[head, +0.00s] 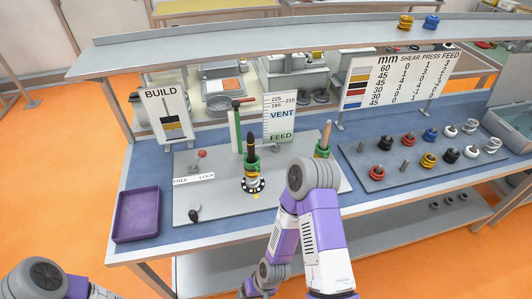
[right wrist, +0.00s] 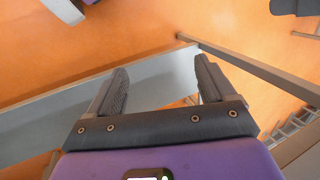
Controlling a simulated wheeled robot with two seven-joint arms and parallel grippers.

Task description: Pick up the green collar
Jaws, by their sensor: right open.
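A green collar (head: 251,161) sits around the black pointed spindle (head: 251,143), above a yellow and white stack on the grey plate. A second green ring-like part (head: 322,152) surrounds a tan-topped post near the plate's right side; I cannot tell which one the task names. My right gripper (right wrist: 161,78) is open and empty in the right wrist view, with the orange floor and a grey shelf beyond its fingers. In the head view my right arm bends down in front of the table, away from both green parts. My left gripper is out of view.
A purple tray (head: 137,216) lies at the table's left. A red-knobbed lever (head: 202,155) and a green post with a red top stand on the plate. A grey board (head: 430,158) with several coloured rings is at the right. An overhead shelf (head: 270,44) spans the back.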

